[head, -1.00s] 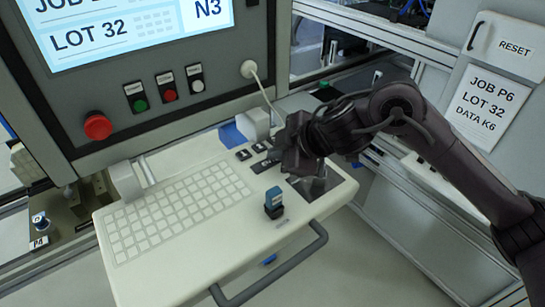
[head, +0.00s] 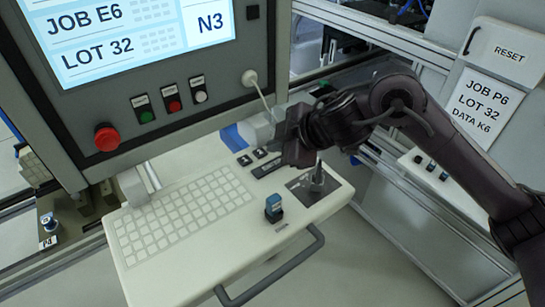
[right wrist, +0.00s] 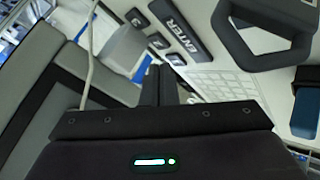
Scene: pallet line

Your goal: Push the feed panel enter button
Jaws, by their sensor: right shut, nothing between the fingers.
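The feed panel (head: 190,245) is a pale sloped console with a key grid. Its enter button is a long dark bar (head: 267,168) near the panel's upper right; in the right wrist view this dark bar (right wrist: 178,30) reads ENTER. My right gripper (head: 285,137) is shut and empty, just beyond and above the bar, near the panel's back edge. Its fingers also show in the right wrist view (right wrist: 160,80), pointing beside the small keys and apart from the ENTER bar in the picture. Whether they touch anything is unclear. My left gripper is not in view.
Small dark keys (head: 244,160) sit by the bar. A white cable (head: 263,98) hangs behind. A screen cabinet with a red stop button (head: 107,137) rises at left.

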